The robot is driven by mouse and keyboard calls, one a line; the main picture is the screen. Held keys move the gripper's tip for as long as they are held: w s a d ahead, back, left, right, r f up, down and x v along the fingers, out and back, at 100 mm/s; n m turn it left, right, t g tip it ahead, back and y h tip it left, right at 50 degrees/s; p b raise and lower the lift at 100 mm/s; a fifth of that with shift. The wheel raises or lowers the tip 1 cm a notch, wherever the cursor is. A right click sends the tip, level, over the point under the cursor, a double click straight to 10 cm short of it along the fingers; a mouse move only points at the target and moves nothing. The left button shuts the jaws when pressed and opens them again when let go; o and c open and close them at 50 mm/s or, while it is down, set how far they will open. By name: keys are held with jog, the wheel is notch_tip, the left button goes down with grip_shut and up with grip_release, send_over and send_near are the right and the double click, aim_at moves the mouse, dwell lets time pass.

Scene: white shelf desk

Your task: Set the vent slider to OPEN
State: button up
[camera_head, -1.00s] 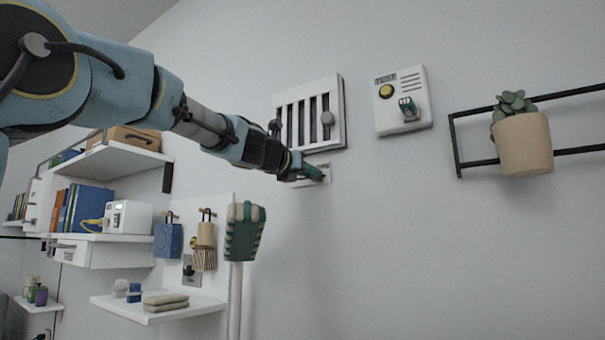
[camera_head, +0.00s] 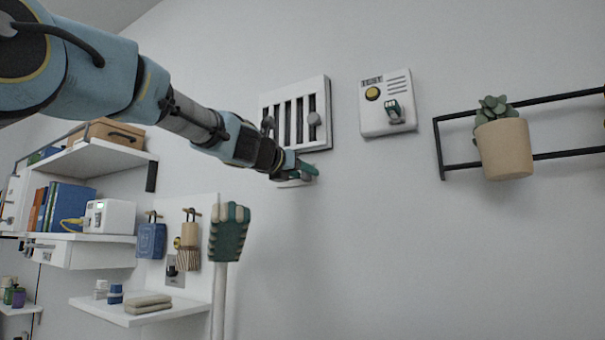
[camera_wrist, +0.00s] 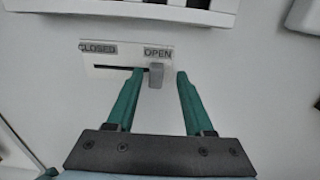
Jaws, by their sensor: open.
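The vent slider plate (camera_wrist: 128,59) is on the wall, labelled CLOSED at left and OPEN at right in the wrist view. Its grey slider knob (camera_wrist: 156,75) sits at the right end of the dark slot, under the OPEN label. My gripper (camera_wrist: 159,76) is open, with one green finger on each side of the knob. Gaps show between the knob and both fingers. In the head view my gripper (camera_head: 309,171) is just below the vent grille (camera_head: 294,113) and covers most of the slider plate (camera_head: 289,184); the knob cannot be made out there.
A black rail (camera_head: 440,150) with a potted plant (camera_head: 504,147) is further right. White shelves (camera_head: 100,157) and a green brush-like thing (camera_head: 229,232) are left and below. The lower right wall is bare.

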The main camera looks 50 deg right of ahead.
jog(key=b+v, duration=0.3)
jog(key=v, duration=0.7)
jog(key=shift+a+b, duration=0.3)
jog(key=shift+a, duration=0.05)
jog(key=shift+s, duration=0.1)
